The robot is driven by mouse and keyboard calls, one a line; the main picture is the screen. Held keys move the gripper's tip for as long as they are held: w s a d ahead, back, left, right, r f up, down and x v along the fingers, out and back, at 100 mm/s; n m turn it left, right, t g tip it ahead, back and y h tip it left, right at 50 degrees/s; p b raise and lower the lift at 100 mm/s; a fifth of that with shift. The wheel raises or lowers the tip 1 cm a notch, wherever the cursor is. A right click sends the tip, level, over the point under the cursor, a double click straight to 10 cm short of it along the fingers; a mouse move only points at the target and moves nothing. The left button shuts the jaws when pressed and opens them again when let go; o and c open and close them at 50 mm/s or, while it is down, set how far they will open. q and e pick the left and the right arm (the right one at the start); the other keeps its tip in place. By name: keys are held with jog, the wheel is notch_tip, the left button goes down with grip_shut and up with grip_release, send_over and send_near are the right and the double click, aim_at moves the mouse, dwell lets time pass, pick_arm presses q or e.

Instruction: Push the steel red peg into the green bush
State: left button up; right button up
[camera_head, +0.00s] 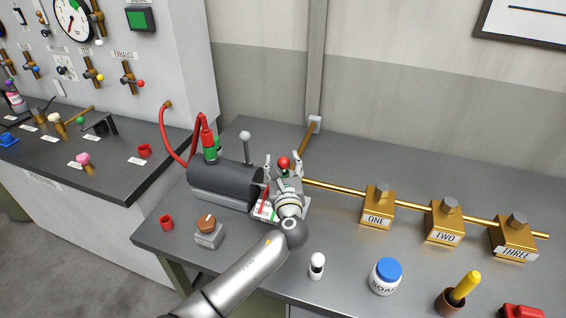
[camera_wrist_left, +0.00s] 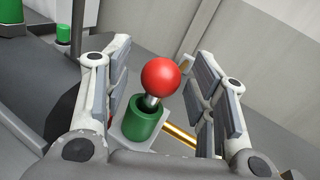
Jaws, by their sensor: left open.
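The steel red peg has a round red head (camera_head: 284,162), which also shows in the wrist view (camera_wrist_left: 160,77). A short length of its steel shank (camera_wrist_left: 153,101) shows below the head. The shank's lower end is in the green bush (camera_wrist_left: 143,121), and the head stands a little above the bush's rim. My left gripper (camera_head: 282,170) is open, with one finger on each side of the red head and a gap on both sides. In the head view the gripper hides most of the bush. My right gripper is in neither view.
A dark cylinder (camera_head: 226,180) with a red-and-green fitting (camera_head: 209,145) stands left of the gripper. A brass pipe (camera_head: 335,188) runs right to blocks ONE (camera_head: 377,206), TWO (camera_head: 444,222) and THREE (camera_head: 514,238).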

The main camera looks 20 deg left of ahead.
pick_arm(q)
jog(key=v, duration=1.1)
